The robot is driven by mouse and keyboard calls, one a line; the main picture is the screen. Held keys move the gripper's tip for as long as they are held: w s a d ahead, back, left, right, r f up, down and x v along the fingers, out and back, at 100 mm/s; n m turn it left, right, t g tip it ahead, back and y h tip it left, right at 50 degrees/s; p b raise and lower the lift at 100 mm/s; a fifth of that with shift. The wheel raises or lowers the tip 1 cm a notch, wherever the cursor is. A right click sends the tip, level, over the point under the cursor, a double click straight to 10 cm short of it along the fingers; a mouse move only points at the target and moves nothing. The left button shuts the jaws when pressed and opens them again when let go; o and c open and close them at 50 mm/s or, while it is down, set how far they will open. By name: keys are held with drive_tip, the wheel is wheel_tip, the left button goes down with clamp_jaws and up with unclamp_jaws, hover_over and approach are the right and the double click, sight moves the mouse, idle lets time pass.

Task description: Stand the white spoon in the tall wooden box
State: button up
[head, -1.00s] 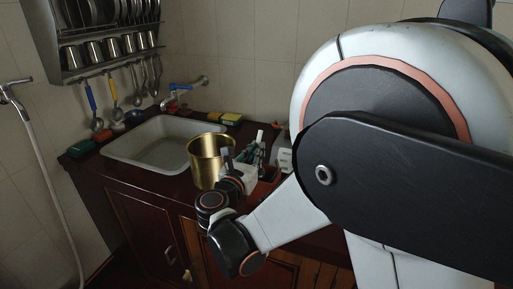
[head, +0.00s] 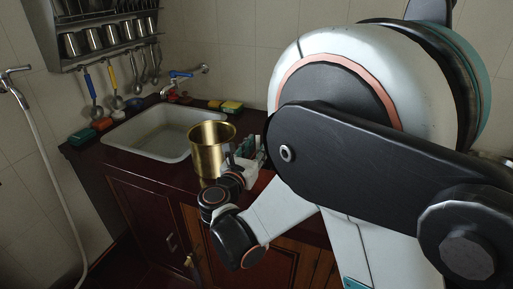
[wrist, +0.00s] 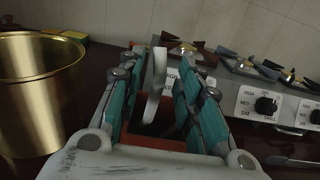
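In the wrist view the white spoon (wrist: 154,84) is upright, a little tilted, between the two teal fingers of my gripper (wrist: 160,62). The fingers are apart, with a visible gap on both sides of the spoon. The wooden box (wrist: 170,143) shows its reddish-brown rim between and below the fingers. The spoon's lower end appears to be inside its dark opening; how deep it reaches is hidden. In the head view my gripper (head: 246,158) is beside the brass pot, and my arm covers most of the box and spoon.
The brass pot (head: 209,153) stands close left of my gripper, also large in the wrist view (wrist: 38,95). The sink (head: 150,132) lies further left. A stove (wrist: 262,100) with knobs is at right. Sponges (head: 231,106) lie by the wall.

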drive_tip(key=v, duration=1.2)
drive_tip(key=shift+w, duration=0.1)
idle(0.6)
